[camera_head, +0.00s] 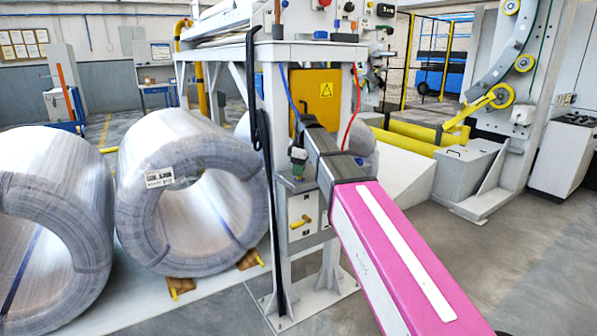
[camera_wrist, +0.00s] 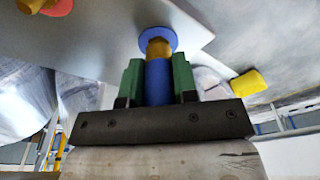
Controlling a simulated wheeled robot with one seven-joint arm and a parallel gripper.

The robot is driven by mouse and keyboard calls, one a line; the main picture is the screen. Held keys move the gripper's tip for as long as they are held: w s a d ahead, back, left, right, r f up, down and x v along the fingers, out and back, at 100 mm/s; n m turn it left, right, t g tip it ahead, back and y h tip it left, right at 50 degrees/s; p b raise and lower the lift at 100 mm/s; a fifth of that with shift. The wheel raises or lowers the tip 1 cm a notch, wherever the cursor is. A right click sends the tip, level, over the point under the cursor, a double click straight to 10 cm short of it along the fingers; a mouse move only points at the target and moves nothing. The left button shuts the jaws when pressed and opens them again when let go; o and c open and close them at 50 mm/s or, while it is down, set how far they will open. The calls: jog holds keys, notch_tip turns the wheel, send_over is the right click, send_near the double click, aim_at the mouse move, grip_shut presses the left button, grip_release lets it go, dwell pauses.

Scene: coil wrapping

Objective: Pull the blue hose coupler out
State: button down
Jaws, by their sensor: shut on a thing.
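The blue hose coupler (camera_wrist: 158,82) is a short blue cylinder in the middle of the wrist view. My gripper (camera_wrist: 158,70) is shut on it, with one green finger on each side. A brass fitting (camera_wrist: 157,49) shows beyond the coupler, in line with a round blue disc (camera_wrist: 158,37) on a pale panel. In the head view, my gripper (camera_head: 298,157) is at the front of the white machine stand, small and partly behind my arm. A blue hose (camera_head: 291,92) hangs down toward it. The coupler itself is hard to make out there.
A red hose (camera_head: 351,110) hangs right of my arm. A valve box (camera_head: 303,212) with a yellow handle (camera_head: 301,221) is below my gripper. A yellow part (camera_wrist: 246,83) lies right of the coupler in the wrist view. Large wrapped coils (camera_head: 185,235) stand at the left.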

jog(key=shift+r, duration=2)
